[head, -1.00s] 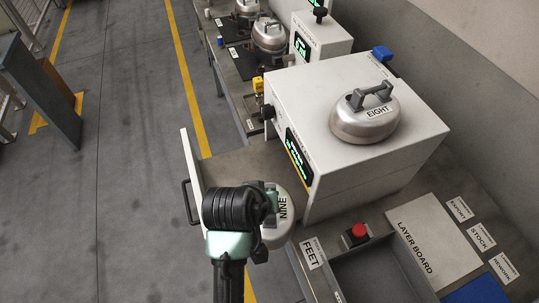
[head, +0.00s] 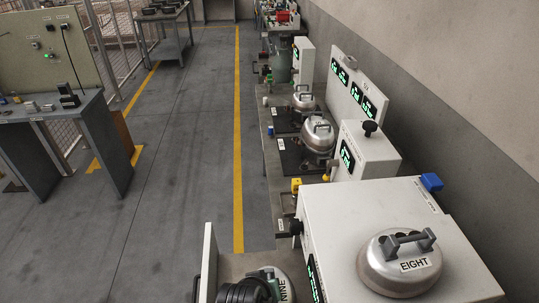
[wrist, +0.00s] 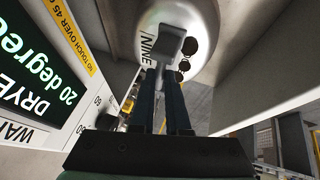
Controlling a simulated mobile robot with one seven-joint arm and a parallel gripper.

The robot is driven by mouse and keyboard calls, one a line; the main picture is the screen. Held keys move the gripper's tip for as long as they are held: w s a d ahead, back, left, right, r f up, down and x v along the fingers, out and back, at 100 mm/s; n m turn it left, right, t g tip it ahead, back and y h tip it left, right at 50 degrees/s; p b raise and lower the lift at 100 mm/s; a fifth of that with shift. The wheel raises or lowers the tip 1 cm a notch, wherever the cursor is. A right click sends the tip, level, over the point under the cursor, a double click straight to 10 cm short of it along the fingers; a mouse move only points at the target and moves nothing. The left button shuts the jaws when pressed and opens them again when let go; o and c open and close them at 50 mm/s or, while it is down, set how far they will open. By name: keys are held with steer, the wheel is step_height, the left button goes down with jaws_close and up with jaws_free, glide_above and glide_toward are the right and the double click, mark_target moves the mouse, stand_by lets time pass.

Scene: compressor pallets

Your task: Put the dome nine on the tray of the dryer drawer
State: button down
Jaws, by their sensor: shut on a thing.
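The dome nine (head: 289,282), a silvery dome labelled NINE, is at the bottom edge of the head view, mostly cut off. My gripper (head: 270,283) is at it. In the wrist view my gripper (wrist: 165,72) is shut on the grey handle of the dome nine (wrist: 200,28). The dryer drawer (head: 209,262) is pulled out of the white dryer (head: 395,225), with its front panel on the left. The dome is over the drawer's grey tray (head: 236,264); I cannot tell whether it touches it.
The dome labelled EIGHT (head: 400,268) stands on top of the dryer. More domes on black mats (head: 289,119) and a white box with a black knob (head: 370,150) stand farther along the bench. A grey workbench (head: 62,115) is at left. The floor between is clear.

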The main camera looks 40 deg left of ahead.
steer(key=shift+w+f, duration=0.15)
steer(key=shift+f, duration=1.9)
steer(key=c, duration=1.3)
jaws_free()
steer(key=shift+f, duration=0.1)
steer(key=o, duration=0.4)
steer(key=v, duration=1.2)
steer(key=shift+d, duration=0.1)
